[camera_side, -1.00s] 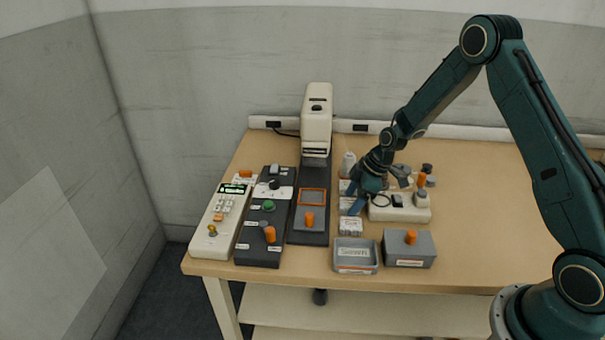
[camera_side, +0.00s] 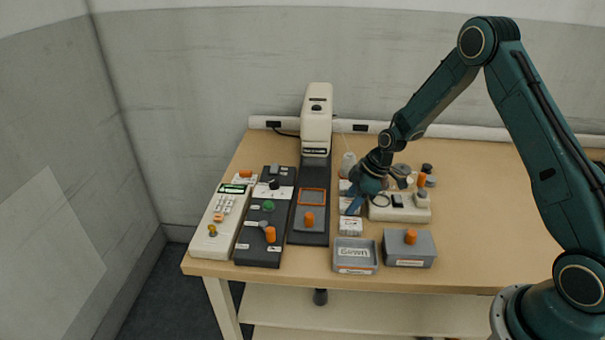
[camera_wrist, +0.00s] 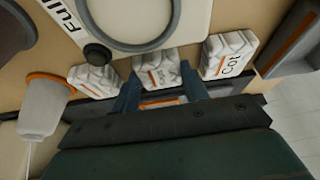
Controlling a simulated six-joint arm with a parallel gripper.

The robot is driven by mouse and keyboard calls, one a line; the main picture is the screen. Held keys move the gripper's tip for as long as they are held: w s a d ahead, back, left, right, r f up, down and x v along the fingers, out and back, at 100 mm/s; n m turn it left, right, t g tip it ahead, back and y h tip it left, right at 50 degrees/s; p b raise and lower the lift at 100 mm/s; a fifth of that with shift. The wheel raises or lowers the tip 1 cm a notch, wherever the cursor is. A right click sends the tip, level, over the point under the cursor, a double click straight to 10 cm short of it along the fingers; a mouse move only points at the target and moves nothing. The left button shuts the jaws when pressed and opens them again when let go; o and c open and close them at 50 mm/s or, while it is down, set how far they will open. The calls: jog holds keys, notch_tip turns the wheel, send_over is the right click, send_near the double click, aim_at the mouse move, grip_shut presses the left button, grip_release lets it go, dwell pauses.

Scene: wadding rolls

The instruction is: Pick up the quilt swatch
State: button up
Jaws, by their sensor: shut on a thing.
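Several white quilted swatches with printed labels lie in a row on the table. My gripper (camera_side: 350,205) points down over the middle one. In the wrist view my gripper (camera_wrist: 161,90) has one blue finger on each side of the middle quilt swatch (camera_wrist: 160,74), shut on it. That swatch is still in the row, and its lower part is hidden by the gripper. Another swatch (camera_wrist: 229,54) is to the right in the wrist view and a third swatch (camera_wrist: 93,80) to the left. The near swatch (camera_side: 350,226) shows clearly in the side view.
A grey tray labelled "Sewn" (camera_side: 356,268) and a grey box with an orange knob (camera_side: 409,253) stand at the front edge. A cream device (camera_side: 399,213) is right of the row. A dark base with a white press (camera_side: 317,120) stands left. The table's right side is clear.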

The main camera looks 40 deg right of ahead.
jog(key=shift+r, duration=0.2)
notch_tip(320, 180, up, 20)
jog(key=shift+f, duration=0.15)
dwell(0.6)
jog(key=shift+f, duration=0.1)
dwell(0.4)
jog(key=w+a+f, duration=0.6)
jog(key=w+f, duration=0.2)
jog(key=f, duration=0.2)
jog(key=shift+w+a+f, duration=0.15)
jog(key=shift+w+f, duration=0.15)
jog(key=shift+f, duration=0.1)
jog(key=shift+f, duration=0.25)
jog(key=shift+f, duration=2.15)
jog(key=shift+f, duration=0.9)
dwell(0.3)
